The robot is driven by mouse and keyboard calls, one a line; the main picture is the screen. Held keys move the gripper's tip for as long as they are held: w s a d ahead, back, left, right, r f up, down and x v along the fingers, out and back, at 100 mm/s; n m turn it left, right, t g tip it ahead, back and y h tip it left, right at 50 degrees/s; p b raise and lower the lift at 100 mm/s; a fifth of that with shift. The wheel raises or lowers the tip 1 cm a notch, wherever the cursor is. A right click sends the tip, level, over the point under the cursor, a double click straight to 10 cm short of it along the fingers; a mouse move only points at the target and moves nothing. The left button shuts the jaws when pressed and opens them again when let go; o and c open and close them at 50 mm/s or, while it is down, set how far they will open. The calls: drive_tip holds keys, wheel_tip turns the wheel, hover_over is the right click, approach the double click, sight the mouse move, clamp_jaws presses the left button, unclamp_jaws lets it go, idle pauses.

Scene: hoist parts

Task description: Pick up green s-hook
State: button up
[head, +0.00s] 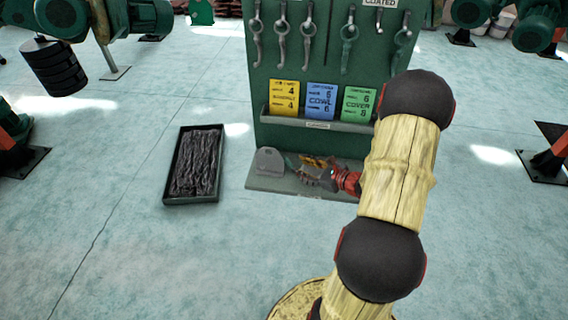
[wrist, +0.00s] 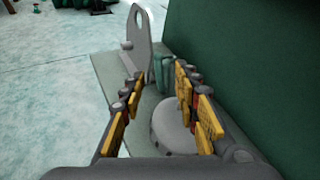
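A small green piece (wrist: 162,72), which may be the green s-hook, shows beyond and between my fingertips in the wrist view. Its full shape is not clear. My gripper (wrist: 160,80) is open, with yellow-padded fingers on either side of the view and nothing visibly held. In the head view my gripper (head: 316,166) is low over the base ledge (head: 258,185) of the green rack. Several hooks (head: 349,38) hang in a row high on the rack, some of them greenish.
A grey plate (head: 270,161) stands on the ledge; it also shows in the wrist view (wrist: 140,40). A grey rounded object (wrist: 172,127) lies near my right finger. The rack's green panel (wrist: 255,60) rises close on the right. A dark tray (head: 170,199) lies on the floor.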

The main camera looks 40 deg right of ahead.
sight(290, 162)
drive_tip(key=b+x, duration=0.1)
drive_tip(key=x, duration=0.4)
drive_tip(key=shift+w+f, duration=0.1)
drive_tip(key=shift+f, duration=0.1)
drive_tip(key=c, duration=0.3)
drive_tip(key=c, duration=0.4)
clamp_jaws()
